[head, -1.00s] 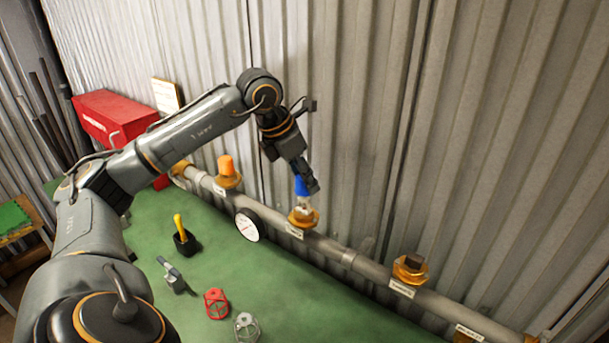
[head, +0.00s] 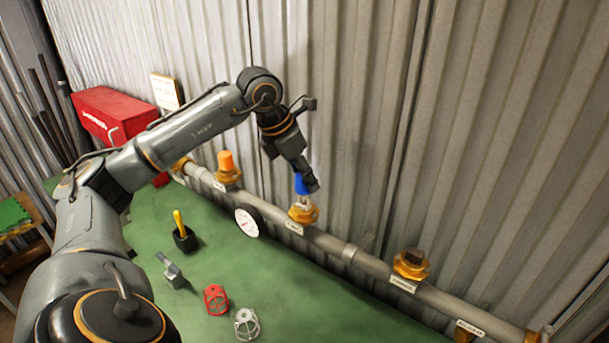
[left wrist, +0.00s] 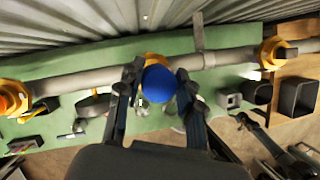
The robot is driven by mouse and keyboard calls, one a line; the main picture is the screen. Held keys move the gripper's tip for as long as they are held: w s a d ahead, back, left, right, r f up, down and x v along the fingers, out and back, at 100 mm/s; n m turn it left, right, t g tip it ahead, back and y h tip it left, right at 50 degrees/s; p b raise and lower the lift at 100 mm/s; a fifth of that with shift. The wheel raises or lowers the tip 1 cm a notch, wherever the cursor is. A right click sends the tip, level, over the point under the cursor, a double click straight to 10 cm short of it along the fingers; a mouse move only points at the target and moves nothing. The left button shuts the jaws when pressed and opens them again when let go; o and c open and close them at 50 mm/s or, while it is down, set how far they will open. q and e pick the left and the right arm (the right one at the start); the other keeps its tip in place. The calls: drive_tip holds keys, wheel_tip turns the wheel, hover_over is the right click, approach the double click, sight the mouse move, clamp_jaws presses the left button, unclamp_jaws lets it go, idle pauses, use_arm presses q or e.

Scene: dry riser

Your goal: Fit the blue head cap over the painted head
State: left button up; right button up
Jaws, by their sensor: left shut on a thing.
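My left gripper (head: 307,186) is shut on the blue head cap (head: 301,184). It holds the cap above the brass outlet (head: 303,214) in the middle of the grey pipe. A pale head (head: 304,201) shows just under the cap; I cannot tell whether the cap touches it or sits around it. In the left wrist view the cap (left wrist: 158,84) is a round blue top between the two fingers, and it hides the head beneath. My right gripper is not identifiable in either view.
An orange-capped outlet (head: 226,164) stands to the left, and a brown-topped outlet (head: 411,263) to the right. A white gauge (head: 247,222), a red cage (head: 216,299) and a grey cage (head: 246,323) are on the green bench side. The corrugated wall (head: 480,140) rises close behind the pipe.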

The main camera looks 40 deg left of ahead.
sight(304, 189)
use_arm(q)
drive_tip(key=shift+f+b, duration=0.45)
drive_tip(key=shift+f, duration=0.1)
drive_tip(key=shift+f+b, duration=1.25)
drive_tip(key=shift+f, duration=0.2)
drive_tip(key=o, duration=0.8)
drive_tip(key=shift+r, duration=0.15)
drive_tip(key=v, duration=1.2)
